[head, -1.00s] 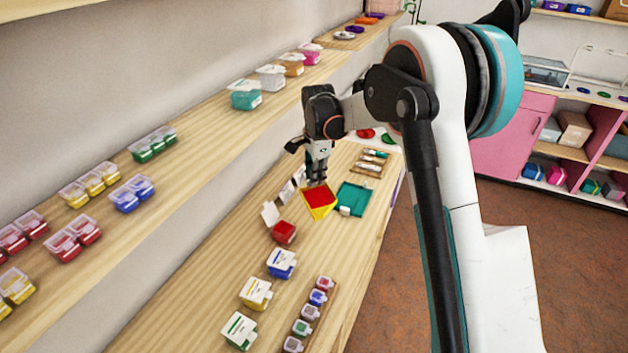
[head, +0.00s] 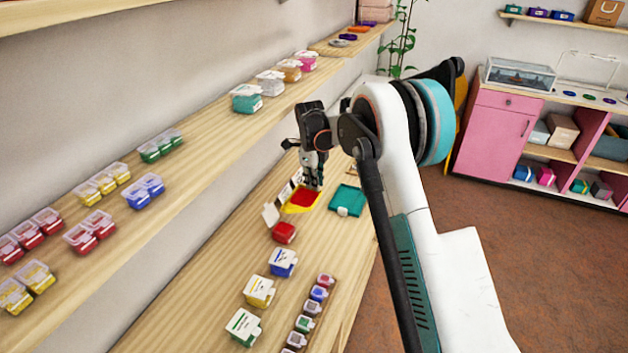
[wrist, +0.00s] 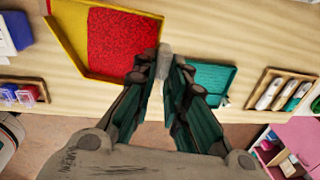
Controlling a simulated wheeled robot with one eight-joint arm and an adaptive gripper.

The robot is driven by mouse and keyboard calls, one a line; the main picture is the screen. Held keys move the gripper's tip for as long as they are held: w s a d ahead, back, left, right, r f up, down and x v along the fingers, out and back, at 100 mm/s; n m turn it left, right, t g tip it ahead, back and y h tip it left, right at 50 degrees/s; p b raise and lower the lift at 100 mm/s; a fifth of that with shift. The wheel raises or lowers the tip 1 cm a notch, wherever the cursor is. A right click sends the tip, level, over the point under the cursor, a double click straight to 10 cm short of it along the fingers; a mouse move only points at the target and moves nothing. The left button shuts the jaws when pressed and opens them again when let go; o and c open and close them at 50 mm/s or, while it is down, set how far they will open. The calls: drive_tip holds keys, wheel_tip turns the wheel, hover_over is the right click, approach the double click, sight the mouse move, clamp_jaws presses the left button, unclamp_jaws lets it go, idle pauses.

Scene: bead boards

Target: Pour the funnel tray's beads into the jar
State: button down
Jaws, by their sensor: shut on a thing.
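The yellow funnel tray (head: 290,209) holds a layer of red beads (head: 306,196). It is just above or on the wooden counter; I cannot tell which. In the wrist view the yellow tray (wrist: 70,28) reaches from the top left to my fingertips, its red beads (wrist: 122,42) spread over the wide end. My gripper (head: 313,184) is shut on the tray's edge; the fingers also show in the wrist view (wrist: 172,66). A small red-filled jar (head: 284,233) with its pale lid (head: 271,214) raised stands in front of the tray.
A teal tray (head: 347,199) lies right of the funnel tray. Blue, yellow and green labelled boxes (head: 258,291) and a row of small boxes (head: 310,308) stand nearer. A shelf (head: 190,170) with bead boxes runs along the left wall. A tool tray (wrist: 283,92) shows in the wrist view.

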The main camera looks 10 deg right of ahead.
drive_tip(key=shift+s+a+f+t+h+b, duration=0.15)
drive_tip(key=shift+s+a+f+t+b, duration=0.15)
drive_tip(key=shift+f, duration=0.3)
drive_tip(key=shift+s+a+f+t+h+b, duration=0.1)
drive_tip(key=shift+s+a+f+h+b, duration=0.1)
drive_tip(key=shift+s+f+b, duration=0.3)
drive_tip(key=shift+s+a+r+t+h+p, duration=0.15)
drive_tip(key=shift+r+t+h+p, duration=0.1)
drive_tip(key=shift+r+t, duration=0.1)
drive_tip(key=shift+s+a+r+t+h+p, duration=0.1)
drive_tip(key=shift+a+r+t+h+p, duration=0.05)
drive_tip(key=shift+r+t+h+p, duration=0.15)
drive_tip(key=shift+s+a+r+t, duration=0.2)
drive_tip(key=shift+s+r+t, duration=0.05)
drive_tip(key=shift+r+t, duration=0.15)
drive_tip(key=shift+r, duration=0.1)
drive_tip(key=shift+s+a+r+t+h+b, duration=0.75)
drive_tip(key=shift+s+r+t+h+b, duration=0.2)
drive_tip(key=shift+t, duration=0.1)
drive_tip(key=shift+s, duration=0.1)
